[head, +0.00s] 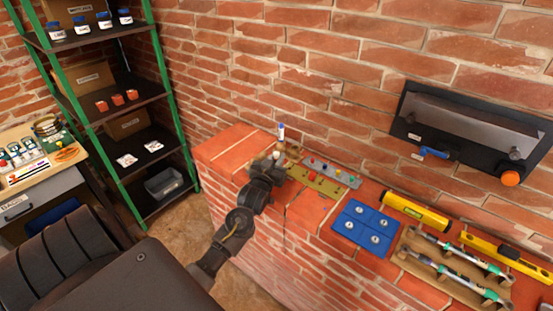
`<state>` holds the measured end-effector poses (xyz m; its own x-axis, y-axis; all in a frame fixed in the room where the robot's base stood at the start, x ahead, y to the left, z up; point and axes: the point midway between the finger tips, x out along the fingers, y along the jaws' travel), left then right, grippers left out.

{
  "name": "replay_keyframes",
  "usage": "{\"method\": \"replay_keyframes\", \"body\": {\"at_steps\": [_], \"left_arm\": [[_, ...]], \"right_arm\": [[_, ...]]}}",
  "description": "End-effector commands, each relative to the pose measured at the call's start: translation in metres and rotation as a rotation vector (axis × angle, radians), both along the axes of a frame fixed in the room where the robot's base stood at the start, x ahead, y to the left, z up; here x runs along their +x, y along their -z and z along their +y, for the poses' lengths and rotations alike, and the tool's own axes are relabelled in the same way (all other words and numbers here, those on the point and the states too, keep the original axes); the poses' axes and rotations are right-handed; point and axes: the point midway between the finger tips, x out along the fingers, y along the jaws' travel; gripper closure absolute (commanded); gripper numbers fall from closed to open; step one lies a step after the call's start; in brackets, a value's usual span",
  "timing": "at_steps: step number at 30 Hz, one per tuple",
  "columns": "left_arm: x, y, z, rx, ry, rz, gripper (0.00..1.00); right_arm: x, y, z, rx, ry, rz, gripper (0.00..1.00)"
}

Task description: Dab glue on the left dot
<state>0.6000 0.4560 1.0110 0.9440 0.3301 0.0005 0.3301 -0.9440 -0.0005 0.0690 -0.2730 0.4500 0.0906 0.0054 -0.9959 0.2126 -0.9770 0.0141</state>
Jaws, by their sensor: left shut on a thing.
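My left gripper (279,157) is over the brick ledge (222,149), near its back edge by the wall. It is shut on a small white tube with a blue part (281,132), which I take to be the glue; it stands roughly upright above the fingers. The fingers hide its lower part. Just right of the gripper lie an olive plate (318,183) and a grey strip (345,178) with small coloured knobs. I cannot make out the left dot. My right gripper is not in view.
A blue panel with round white discs (352,209), yellow levels (415,211) and a wooden rack with rods (427,269) lie further right on the ledge. A dark wall box (470,118) sticks out above. A green-posted shelf (160,85) stands left. The ledge's left end is clear.

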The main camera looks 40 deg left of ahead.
Motion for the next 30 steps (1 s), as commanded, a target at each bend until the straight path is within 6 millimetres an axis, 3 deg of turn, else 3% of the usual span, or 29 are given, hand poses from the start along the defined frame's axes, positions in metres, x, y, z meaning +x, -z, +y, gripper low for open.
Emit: {"method": "replay_keyframes", "body": {"at_steps": [30], "left_arm": [[-0.0001,0.0069,-0.0001,0.000,0.000,0.001,1.00]], "right_arm": [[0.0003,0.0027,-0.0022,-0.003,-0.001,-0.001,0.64]]}}
